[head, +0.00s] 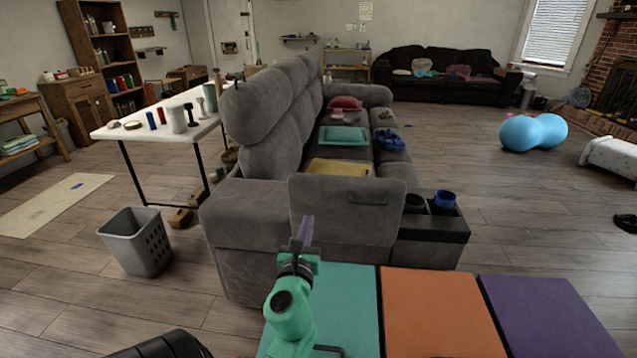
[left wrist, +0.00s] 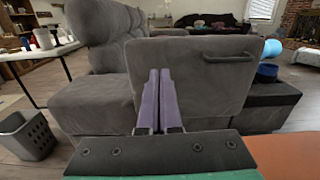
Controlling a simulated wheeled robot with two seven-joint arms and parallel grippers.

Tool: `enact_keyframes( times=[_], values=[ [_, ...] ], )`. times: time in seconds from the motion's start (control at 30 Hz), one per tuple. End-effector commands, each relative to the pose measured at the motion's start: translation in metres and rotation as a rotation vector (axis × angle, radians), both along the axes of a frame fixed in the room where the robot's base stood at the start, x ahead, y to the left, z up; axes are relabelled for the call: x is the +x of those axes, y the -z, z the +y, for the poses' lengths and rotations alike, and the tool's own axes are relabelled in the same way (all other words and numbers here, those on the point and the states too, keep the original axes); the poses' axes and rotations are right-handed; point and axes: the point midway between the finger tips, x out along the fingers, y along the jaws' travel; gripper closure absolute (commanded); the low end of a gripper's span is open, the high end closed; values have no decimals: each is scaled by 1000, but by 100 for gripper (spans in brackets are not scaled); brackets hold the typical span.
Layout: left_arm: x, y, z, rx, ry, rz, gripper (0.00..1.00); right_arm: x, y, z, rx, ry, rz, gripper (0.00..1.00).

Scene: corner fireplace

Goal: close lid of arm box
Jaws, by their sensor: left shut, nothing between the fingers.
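The arm box (head: 240,262) is the near arm of the grey sofa. Its lid (head: 345,225) is a grey padded panel standing raised, with a dark bar handle (head: 367,201) near its upper right. The lid also shows in the left wrist view (left wrist: 215,95), upright ahead of the fingers. My left gripper (head: 306,225) is shut and empty, its purple fingers pointing at the lid's lower left face. I cannot tell whether the fingertips touch it. The inside of the box is hidden behind the lid. My right gripper is not in view.
A dark cup-holder section (head: 434,227) with a blue cup (head: 445,200) adjoins the lid's right side. Teal, orange (head: 440,310) and purple (head: 548,312) panels lie in front. A grey basket (head: 138,243) and a white table (head: 160,130) stand left. Open floor lies right.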

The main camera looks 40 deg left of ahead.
Motion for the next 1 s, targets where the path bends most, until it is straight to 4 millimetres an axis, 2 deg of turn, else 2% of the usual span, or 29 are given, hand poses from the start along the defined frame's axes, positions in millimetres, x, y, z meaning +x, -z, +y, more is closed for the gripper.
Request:
enact_keyframes(
  times=[0.17, 0.33, 0.7, 0.83, 1.0],
  values=[
    [15, -5, 8, 46, 8, 20, 100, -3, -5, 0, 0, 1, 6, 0],
    [43, -7, 30, 43, 6, 17, 100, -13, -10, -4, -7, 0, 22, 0],
    [102, -7, 75, 38, 5, 18, 100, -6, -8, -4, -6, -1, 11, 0],
    [111, -7, 82, 40, 5, 19, 100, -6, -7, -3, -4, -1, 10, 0],
    [113, -7, 83, 39, 6, 20, 100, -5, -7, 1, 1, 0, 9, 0]
  ],
)
